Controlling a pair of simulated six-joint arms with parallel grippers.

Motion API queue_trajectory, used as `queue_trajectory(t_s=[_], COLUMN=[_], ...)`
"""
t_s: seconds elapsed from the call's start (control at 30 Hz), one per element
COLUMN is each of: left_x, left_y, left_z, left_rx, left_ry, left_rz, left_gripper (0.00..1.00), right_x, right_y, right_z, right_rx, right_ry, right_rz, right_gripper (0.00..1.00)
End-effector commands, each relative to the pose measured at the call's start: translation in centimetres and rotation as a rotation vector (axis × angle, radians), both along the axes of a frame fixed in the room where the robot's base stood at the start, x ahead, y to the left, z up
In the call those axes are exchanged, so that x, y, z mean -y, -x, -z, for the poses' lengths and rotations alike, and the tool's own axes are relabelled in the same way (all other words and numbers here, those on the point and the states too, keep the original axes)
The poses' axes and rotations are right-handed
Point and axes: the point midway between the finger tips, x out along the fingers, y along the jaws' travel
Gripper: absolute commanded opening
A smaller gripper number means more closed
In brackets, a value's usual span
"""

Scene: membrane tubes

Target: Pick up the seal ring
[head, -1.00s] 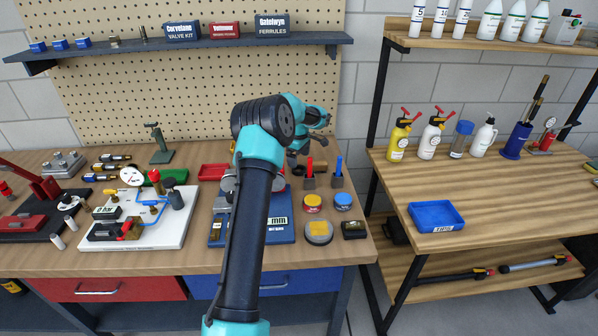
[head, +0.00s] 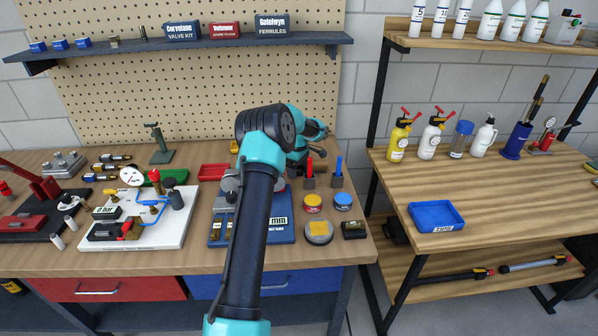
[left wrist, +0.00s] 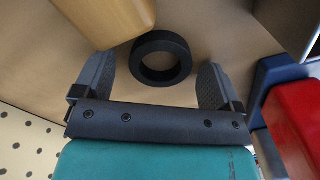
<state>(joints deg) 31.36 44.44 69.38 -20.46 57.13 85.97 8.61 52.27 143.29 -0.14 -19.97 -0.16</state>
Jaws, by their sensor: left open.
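The seal ring (left wrist: 160,37) is a thick black ring lying flat on the wooden bench in the left wrist view. My left gripper (left wrist: 155,78) is open, with one dark finger on each side of the ring and a visible space between each finger and the ring. The ring is not held. In the head view my left arm reaches over the bench, and its bent wrist (head: 312,130) points down at the back. The ring and fingertips cannot be made out there. My right gripper is not in view.
In the left wrist view a tan block (left wrist: 112,18) stands close beside the left finger, and a red block (left wrist: 296,125) stands to the right. In the head view, red- and blue-handled tools (head: 309,180) stand near my wrist. A blue tray (head: 436,232) is on the right bench.

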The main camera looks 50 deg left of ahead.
Motion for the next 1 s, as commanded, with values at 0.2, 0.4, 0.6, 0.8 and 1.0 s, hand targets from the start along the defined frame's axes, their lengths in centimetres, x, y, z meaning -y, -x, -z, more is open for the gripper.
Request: queue_trajectory(t_s=[0.2, 0.4, 0.6, 0.8, 1.0], left_x=[0.0, 0.0, 0.0, 0.0, 0.0], left_y=[0.0, 0.0, 0.0, 0.0, 0.0], left_z=[0.0, 0.0, 0.0, -0.1, -1.4], left_rx=[0.0, 0.0, 0.0, 0.0, 0.002], left_ry=[0.0, 0.0, 0.0, 0.0, -0.002], left_rz=[0.0, 0.0, 0.0, 0.0, 0.0], left_gripper=[0.72, 0.53, 0.37, 0.37, 0.37], right_x=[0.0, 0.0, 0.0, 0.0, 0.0], right_y=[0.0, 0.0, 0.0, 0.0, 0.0], right_z=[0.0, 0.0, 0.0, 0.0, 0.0], right_rx=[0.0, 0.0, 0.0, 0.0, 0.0], right_ry=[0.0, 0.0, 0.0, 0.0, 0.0], right_rz=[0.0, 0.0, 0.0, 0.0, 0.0], right_gripper=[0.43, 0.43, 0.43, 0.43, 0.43])
